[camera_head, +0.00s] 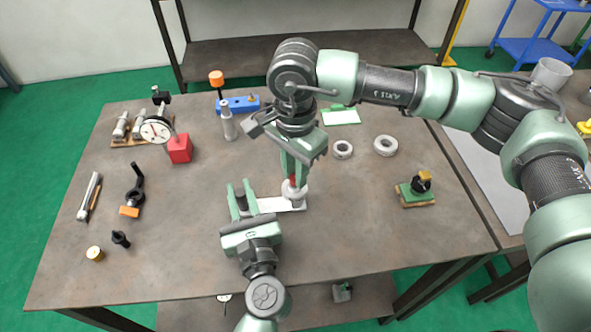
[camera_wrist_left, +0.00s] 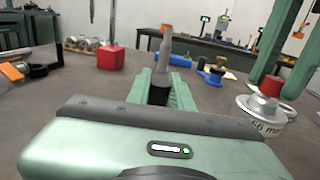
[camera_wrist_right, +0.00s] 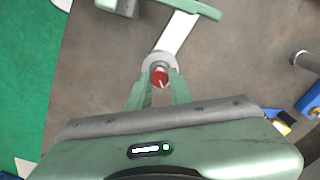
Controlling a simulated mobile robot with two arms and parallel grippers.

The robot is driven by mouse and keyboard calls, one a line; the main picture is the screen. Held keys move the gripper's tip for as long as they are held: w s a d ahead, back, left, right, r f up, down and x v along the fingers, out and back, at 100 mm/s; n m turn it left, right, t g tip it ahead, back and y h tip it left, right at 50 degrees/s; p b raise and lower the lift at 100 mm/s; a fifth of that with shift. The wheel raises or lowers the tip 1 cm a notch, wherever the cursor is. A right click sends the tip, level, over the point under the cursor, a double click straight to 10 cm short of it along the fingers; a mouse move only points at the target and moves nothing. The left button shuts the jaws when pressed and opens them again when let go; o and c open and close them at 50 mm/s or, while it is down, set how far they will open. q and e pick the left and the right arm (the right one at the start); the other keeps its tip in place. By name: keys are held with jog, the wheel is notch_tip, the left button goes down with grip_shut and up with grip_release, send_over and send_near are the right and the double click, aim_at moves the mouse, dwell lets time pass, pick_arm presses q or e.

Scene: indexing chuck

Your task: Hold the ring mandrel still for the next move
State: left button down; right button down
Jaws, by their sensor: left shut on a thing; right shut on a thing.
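A pale flat bar (camera_head: 268,205) lies near the table's middle, with a grey round ring piece (camera_head: 294,196) at its right end; I take this to be the ring mandrel. The ring piece also shows in the left wrist view (camera_wrist_left: 264,118), with lettering on its rim. My right gripper (camera_head: 294,180) points down and is shut on the red knob (camera_wrist_right: 159,78) above the ring piece. My left gripper (camera_head: 242,188) is low over the bar's left end, shut on a dark upright post (camera_wrist_left: 158,94). The post's foot is hidden by the gripper.
A dial gauge (camera_head: 156,130) on a red block (camera_head: 179,149) and a silver upright cylinder (camera_head: 228,124) stand behind on the left. Two loose rings (camera_head: 385,146) lie behind on the right. A green block with a dark knob (camera_head: 417,190) sits right.

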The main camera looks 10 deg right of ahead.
pick_arm(q)
jog(key=shift+f, duration=0.15)
pick_arm(e)
jog(key=shift+a+n, duration=0.1)
jog(key=shift+n, duration=0.9)
jog(key=c, duration=1.3)
grip_release()
jog(key=shift+o, duration=0.2)
notch_tip(320, 180, up, 12)
pick_arm(q)
jog(key=c, duration=1.2)
grip_release()
jog(key=shift+o, duration=0.2)
jog(key=shift+s, duration=0.1)
